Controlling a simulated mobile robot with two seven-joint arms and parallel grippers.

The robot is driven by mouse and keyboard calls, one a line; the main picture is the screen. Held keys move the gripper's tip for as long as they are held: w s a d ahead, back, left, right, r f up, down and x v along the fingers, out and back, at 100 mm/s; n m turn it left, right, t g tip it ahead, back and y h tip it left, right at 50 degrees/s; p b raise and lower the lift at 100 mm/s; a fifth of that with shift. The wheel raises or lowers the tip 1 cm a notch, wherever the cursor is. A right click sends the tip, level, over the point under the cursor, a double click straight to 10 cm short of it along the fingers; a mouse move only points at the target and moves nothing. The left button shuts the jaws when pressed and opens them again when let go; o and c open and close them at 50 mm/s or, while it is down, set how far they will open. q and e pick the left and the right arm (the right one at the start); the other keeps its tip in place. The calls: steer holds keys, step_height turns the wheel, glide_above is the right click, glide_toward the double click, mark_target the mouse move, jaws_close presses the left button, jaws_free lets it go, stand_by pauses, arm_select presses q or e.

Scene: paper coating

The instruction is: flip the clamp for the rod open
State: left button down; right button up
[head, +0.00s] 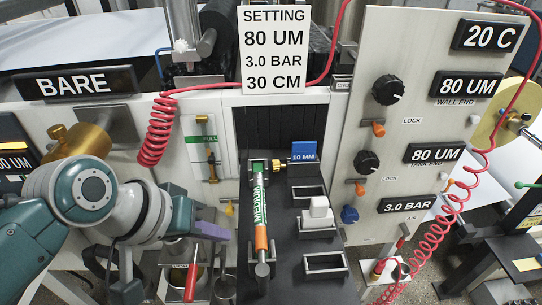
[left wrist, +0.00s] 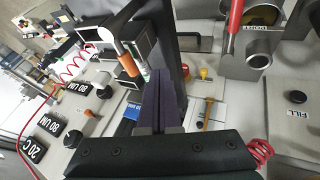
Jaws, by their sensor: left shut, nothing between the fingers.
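The rod (head: 261,205), with a green-and-white MEDIUM label and an orange section, lies lengthwise on the dark bed. Its orange part (left wrist: 128,63) also shows in the left wrist view, left of my fingers. I cannot tell for sure which part is the rod's clamp; a brass lever (head: 212,168) sits on the white PULL plate left of the bed and also shows in the left wrist view (left wrist: 207,116). My left gripper (head: 222,234) has purple fingers, shut and empty, left of the rod and apart from it. Its fingers (left wrist: 159,80) point up in the wrist view. My right gripper is not visible.
A yellow knob (head: 229,208) is close to my left fingers. A blue 10 MM block (head: 304,152) and a white block (head: 317,214) are right of the rod. Cups with tools, including a red handle (head: 192,282), stand below the gripper. A control panel (head: 404,135) rises at right.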

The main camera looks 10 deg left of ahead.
mark_target(262, 253)
arm_select(q)
steer(key=shift+w+d+f, duration=0.1)
steer(key=shift+w+d, duration=0.15)
steer(key=shift+d, duration=0.65)
steer(key=shift+w+d+f, duration=0.1)
steer(key=shift+w+d, duration=0.15)
steer(key=shift+d, duration=0.6)
